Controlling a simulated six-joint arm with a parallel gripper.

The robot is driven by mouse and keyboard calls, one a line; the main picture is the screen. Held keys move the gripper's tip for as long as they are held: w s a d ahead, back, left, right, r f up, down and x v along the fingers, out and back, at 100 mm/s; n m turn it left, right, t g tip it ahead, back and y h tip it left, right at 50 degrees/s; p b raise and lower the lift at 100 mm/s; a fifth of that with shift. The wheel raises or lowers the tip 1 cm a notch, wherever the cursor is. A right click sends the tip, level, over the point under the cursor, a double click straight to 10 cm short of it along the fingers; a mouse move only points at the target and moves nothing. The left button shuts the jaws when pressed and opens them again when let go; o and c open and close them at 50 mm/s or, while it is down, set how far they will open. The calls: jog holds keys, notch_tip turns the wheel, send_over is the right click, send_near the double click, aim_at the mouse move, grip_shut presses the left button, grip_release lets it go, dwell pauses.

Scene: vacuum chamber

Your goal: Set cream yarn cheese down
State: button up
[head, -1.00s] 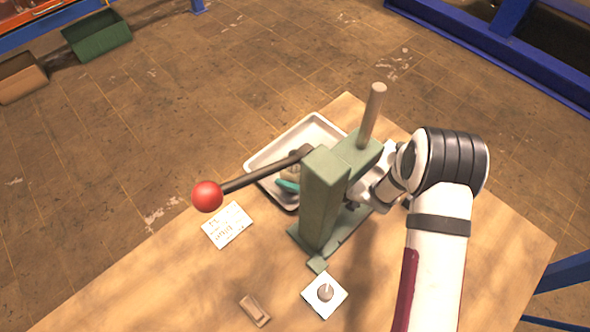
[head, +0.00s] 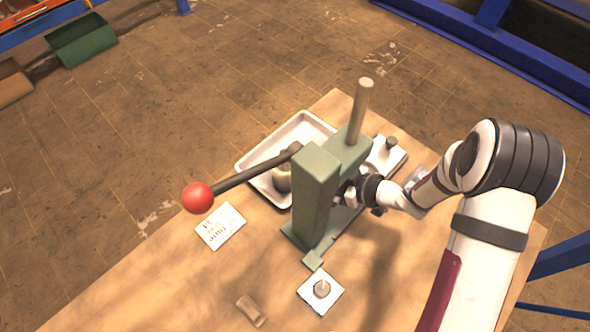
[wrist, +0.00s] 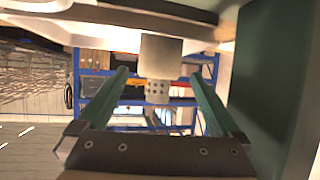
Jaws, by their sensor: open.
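The cream yarn cheese (head: 283,180) stands in the white tray (head: 248,160) behind the green press in the head view, partly hidden by the press and its lever. In the wrist view, which looks upside down, the cheese (wrist: 161,55) shows as a pale cylinder with a perforated tube end, beyond the fingertips. My gripper (wrist: 159,76) is open, its two green fingers apart with nothing held between them. In the head view the fingers are hidden behind the press.
The green arbor press (head: 316,200) stands close to my wrist, with its red-knobbed lever (head: 198,198) reaching left. A dark green wall fills the right of the wrist view. A printed card (head: 220,226), a small white plate (head: 321,291) and a brown block (head: 251,310) lie in front.

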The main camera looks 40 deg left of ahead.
jog(key=v, duration=0.3)
jog(key=shift+w+d+r, duration=0.1)
jog(key=shift+d+r, duration=0.05)
jog(key=shift+d, duration=0.2)
jog(key=w+d+r+m+t+h, duration=0.2)
jog(key=w+d+m+t, duration=0.15)
jog(key=w, duration=0.25)
jog(key=w+d+r+m+t+h, duration=0.1)
jog(key=w+d+r+m+t, duration=0.15)
jog(key=w+t, duration=0.2)
jog(key=d+r+m+t+h, duration=0.1)
jog(key=d+r+m+h, duration=0.3)
jog(key=d, duration=0.6)
jog(key=d+r+m+t+h, duration=0.1)
jog(key=d+r+m+h, duration=0.3)
jog(key=d, duration=0.7)
jog(key=s+d+m+g+h, duration=0.4)
jog(key=s+m, duration=0.5)
jog(key=s, duration=0.6)
jog(key=s+a+r+m+g+y, duration=0.1)
jog(key=s+a+m+g+y, duration=0.2)
jog(key=s, duration=0.8)
jog(key=shift+a+g+y, duration=0.3)
jog(key=shift+y, duration=0.3)
